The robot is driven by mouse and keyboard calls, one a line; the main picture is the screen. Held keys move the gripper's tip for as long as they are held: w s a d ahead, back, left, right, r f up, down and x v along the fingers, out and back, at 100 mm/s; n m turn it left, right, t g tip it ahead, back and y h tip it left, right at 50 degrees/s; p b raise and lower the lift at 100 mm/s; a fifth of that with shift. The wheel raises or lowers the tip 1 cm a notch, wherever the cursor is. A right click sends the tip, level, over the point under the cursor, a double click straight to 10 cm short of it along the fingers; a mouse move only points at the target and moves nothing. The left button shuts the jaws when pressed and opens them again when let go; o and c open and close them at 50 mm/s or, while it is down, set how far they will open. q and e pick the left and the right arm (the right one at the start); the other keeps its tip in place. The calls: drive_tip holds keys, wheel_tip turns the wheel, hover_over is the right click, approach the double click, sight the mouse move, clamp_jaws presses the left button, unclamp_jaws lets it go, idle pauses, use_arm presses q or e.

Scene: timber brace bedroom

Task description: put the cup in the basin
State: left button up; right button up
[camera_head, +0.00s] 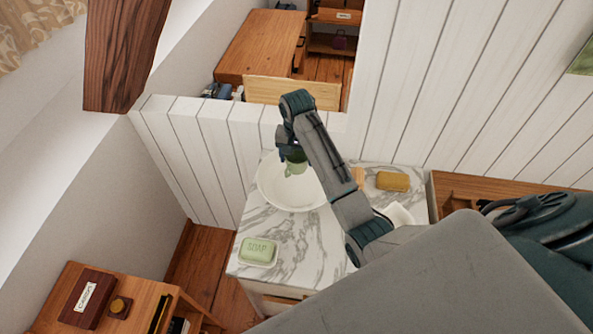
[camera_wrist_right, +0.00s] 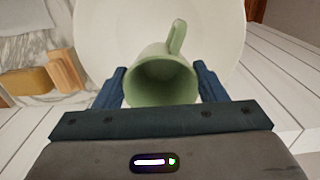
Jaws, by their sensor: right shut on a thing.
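The green cup (camera_wrist_right: 160,80) is between the fingers of my right gripper (camera_wrist_right: 160,88), which is shut on it. In the head view the cup (camera_head: 295,168) shows just below the right gripper (camera_head: 290,152), over the white basin (camera_head: 272,195). The basin (camera_wrist_right: 90,30) also fills the background behind the cup in the right wrist view. I cannot tell whether the cup touches the basin. The cup's handle points toward the top of the wrist view. My left gripper is not in view.
The basin stands on a marble-topped stand (camera_head: 300,240). A green soap bar (camera_head: 258,250) in a dish lies at its front left, and a yellow sponge-like block (camera_head: 392,181) at its right. A white plank wall (camera_head: 190,150) rises behind. A wooden shelf unit (camera_head: 140,290) stands at lower left.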

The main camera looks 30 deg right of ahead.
sight(297, 167)
drive_tip(key=f, duration=0.1)
drive_tip(key=f+p, duration=0.1)
drive_tip(key=f, duration=0.1)
drive_tip(key=shift+s+a+f, duration=0.1)
drive_tip(key=shift+s+f, duration=0.2)
drive_tip(key=shift+f, duration=0.45)
wheel_tip(297, 167, down, 4)
drive_tip(key=shift+w+f+p, duration=0.1)
drive_tip(key=shift+w+p, duration=0.05)
drive_tip(key=shift+p, duration=0.65)
drive_tip(key=shift+f, duration=0.15)
drive_tip(key=o, duration=1.1)
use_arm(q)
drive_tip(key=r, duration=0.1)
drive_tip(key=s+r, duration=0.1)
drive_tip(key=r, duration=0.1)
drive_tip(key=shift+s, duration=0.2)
